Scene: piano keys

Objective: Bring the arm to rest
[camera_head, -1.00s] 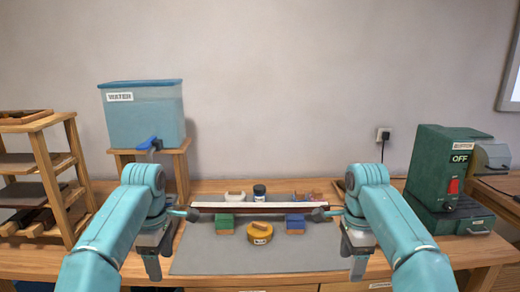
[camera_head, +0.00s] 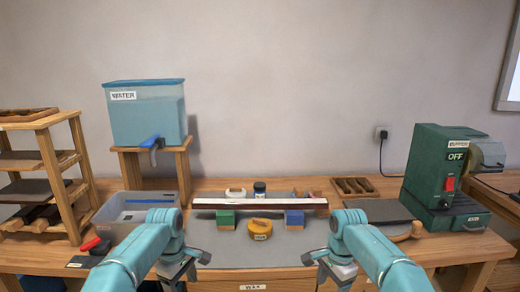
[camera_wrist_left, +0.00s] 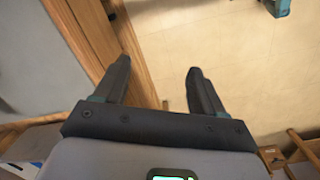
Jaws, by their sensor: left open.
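My left gripper (camera_head: 182,270) hangs at the front edge of the worktable in the head view. In the left wrist view its two dark fingers (camera_wrist_left: 158,85) are apart with nothing between them; the pale floor and the wooden table edge (camera_wrist_left: 135,50) show beyond. My right gripper (camera_head: 330,270) hangs at the same edge on the right, its fingers apart and nothing seen in it.
A clear bin (camera_head: 112,215) and water tank (camera_head: 145,115) stand left, a wooden rack (camera_head: 50,165) further left. A dark slab (camera_head: 378,211) and green machine (camera_head: 430,170) stand right.

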